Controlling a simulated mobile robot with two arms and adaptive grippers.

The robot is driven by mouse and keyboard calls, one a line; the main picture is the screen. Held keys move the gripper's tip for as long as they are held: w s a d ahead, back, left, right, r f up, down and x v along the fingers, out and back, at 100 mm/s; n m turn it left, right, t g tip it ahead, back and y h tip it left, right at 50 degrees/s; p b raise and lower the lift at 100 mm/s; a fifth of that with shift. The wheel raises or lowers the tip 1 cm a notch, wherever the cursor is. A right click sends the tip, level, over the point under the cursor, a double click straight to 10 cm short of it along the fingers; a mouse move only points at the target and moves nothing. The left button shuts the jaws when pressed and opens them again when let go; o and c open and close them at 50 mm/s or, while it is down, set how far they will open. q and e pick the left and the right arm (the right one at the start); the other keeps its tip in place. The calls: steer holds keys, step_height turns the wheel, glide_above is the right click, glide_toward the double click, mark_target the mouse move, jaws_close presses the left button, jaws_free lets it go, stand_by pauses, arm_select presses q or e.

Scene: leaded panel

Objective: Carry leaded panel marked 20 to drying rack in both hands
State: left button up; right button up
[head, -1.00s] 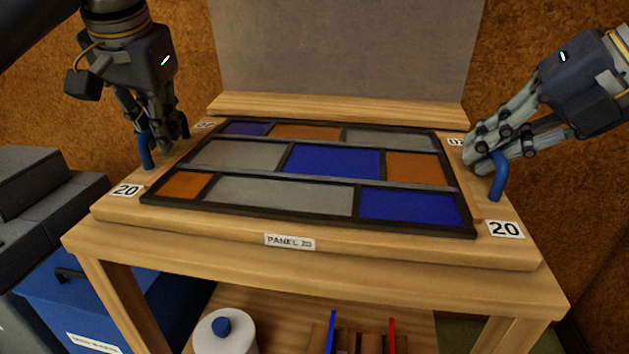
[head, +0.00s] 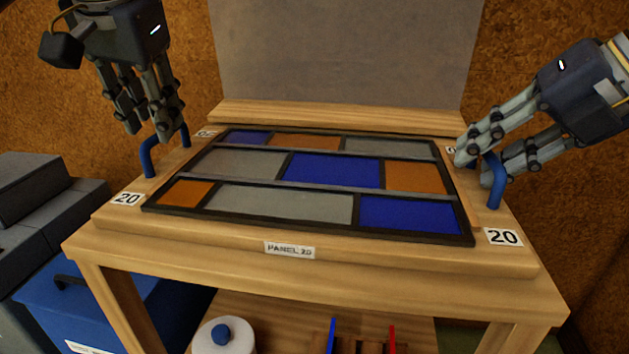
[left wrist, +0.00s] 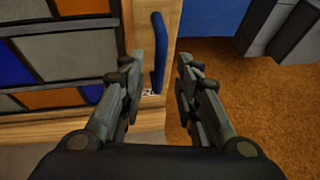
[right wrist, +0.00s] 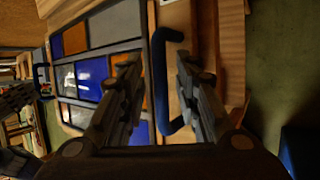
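The leaded panel (head: 280,205), with blue, orange and grey panes in dark leading, lies flat on a wooden board on a table. "20" labels mark its corners. A blue handle (head: 147,160) stands at the left edge and another blue handle (head: 494,182) at the right. My left gripper (head: 150,130) is open just above the left handle, which shows between its fingers in the left wrist view (left wrist: 159,50). My right gripper (head: 474,168) is open at the right handle, with the handle between its spread fingers in the right wrist view (right wrist: 160,85).
A grey upright board (head: 345,50) stands behind the panel. A blue bin (head: 85,310) is at the lower left, beside grey boxes (head: 50,195). A white canister (head: 222,340) and small items stand on the shelf below. No drying rack is identifiable.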

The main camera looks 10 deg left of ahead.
arm_select(q)
steer(key=v, duration=0.3)
steer(key=shift+r, duration=0.2)
arm_select(e)
steer(key=v, duration=1.2)
steer(key=shift+a, duration=0.1)
